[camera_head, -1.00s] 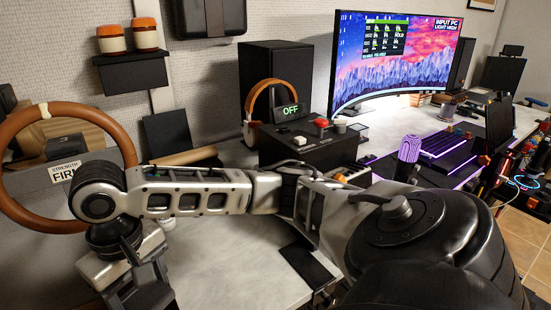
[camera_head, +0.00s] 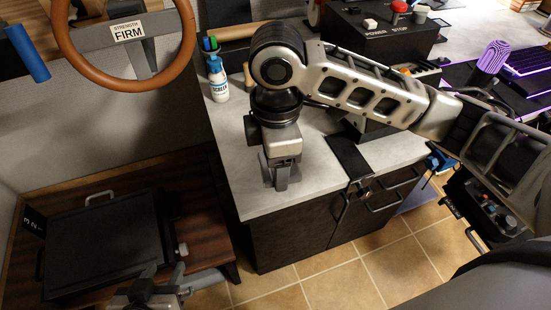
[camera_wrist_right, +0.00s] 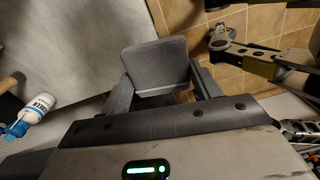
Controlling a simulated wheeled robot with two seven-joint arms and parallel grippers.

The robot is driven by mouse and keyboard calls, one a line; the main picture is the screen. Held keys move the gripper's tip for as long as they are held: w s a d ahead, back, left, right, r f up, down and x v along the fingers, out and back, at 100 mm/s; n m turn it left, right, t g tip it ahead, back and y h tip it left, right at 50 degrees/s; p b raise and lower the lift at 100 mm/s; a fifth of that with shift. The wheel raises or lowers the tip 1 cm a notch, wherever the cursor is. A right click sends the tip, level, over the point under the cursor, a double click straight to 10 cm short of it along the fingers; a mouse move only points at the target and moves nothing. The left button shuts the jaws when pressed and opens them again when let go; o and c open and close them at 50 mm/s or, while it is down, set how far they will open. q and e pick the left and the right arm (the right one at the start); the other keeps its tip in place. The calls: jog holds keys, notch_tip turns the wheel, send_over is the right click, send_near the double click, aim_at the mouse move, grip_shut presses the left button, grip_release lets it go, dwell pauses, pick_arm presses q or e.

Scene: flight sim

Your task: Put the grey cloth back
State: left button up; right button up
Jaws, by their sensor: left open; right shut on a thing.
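The grey cloth (camera_wrist_right: 158,68) shows in the right wrist view as a flat grey pad between the two dark fingers of my right gripper (camera_wrist_right: 162,92). My right gripper is shut on it. In the head view, my right gripper (camera_head: 282,180) points down over the front left part of the light grey counter (camera_head: 255,200). The cloth is hard to make out there, and I cannot tell whether it touches the counter. My left gripper (camera_head: 163,275) is at the lower left, open and empty, in front of the low wooden bench (camera_head: 205,260).
A white spray bottle (camera_head: 218,80) with a blue cap stands on the counter behind my right gripper. A black flat case (camera_head: 110,240) with handles lies on the bench. A steering wheel (camera_head: 130,80) is at the upper left. Tiled floor (camera_head: 330,275) lies in front of the drawers.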

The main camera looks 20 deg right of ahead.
jog(key=s+a+n, duration=0.2)
jog(key=a+n, duration=0.3)
jog(key=n, duration=0.5)
jog(key=shift+n, duration=0.3)
jog(key=w+d+f, duration=0.2)
jog(key=w+f, duration=0.1)
jog(key=w+d+f, duration=0.2)
jog(key=w, duration=0.2)
jog(key=w+d+f, duration=0.3)
jog(key=w, duration=0.1)
jog(key=shift+w+f, duration=0.2)
jog(key=shift+f, duration=0.1)
jog(key=shift+w+d+f, duration=0.15)
jog(key=shift+w+f, duration=0.1)
jog(key=shift+f, duration=0.15)
jog(key=shift+w+f, duration=0.1)
jog(key=shift+f, duration=1.5)
jog(key=shift+f, duration=0.1)
jog(key=o, duration=0.9)
